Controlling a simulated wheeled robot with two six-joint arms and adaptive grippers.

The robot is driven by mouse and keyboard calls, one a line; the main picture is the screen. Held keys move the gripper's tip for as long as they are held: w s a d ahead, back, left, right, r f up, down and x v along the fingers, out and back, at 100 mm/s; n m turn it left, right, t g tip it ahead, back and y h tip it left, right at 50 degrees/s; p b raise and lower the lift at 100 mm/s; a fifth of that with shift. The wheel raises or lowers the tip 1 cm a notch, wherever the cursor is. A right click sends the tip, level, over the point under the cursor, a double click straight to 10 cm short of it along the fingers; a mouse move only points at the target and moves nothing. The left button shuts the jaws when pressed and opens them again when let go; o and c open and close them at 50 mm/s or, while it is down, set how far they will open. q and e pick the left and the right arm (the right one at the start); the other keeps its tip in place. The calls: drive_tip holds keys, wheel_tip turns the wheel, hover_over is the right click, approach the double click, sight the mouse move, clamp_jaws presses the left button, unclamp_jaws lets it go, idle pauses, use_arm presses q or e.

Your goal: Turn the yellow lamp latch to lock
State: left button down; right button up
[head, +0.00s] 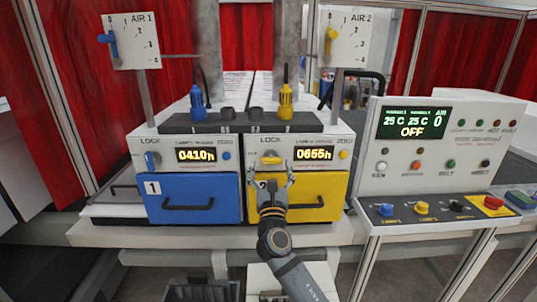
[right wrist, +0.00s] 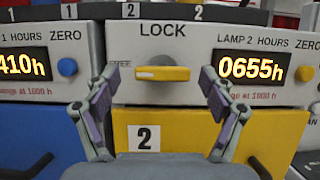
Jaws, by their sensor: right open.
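The yellow lamp latch (head: 270,157) is a small yellow handle under the word LOCK on the lamp 2 panel. In the right wrist view the yellow latch (right wrist: 162,74) lies horizontal on a round base, below LOCK and right of a partly hidden word on the left. My right gripper (head: 271,180) is in front of the yellow drawer, just below the latch. In the right wrist view its two fingers (right wrist: 161,88) are spread either side of the latch, apart from it, with nothing between them. My left gripper is not in view.
The blue lamp 1 unit with its blue latch (head: 150,161) stands left. The yellow drawer (head: 318,197) has a dark handle. Yellow ZERO button (right wrist: 305,73) and blue ZERO button (right wrist: 67,67) flank the latch. A control panel (head: 440,150) stands at right.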

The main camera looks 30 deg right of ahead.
sight(272, 162)
drive_tip(key=shift+x, duration=0.85)
drive_tip(key=shift+w+d+r, duration=0.3)
drive_tip(key=shift+w+d, duration=0.1)
drive_tip(key=shift+d, duration=0.1)
drive_tip(key=shift+a, duration=0.1)
drive_tip(key=shift+c, duration=1)
drive_tip(key=c, duration=1)
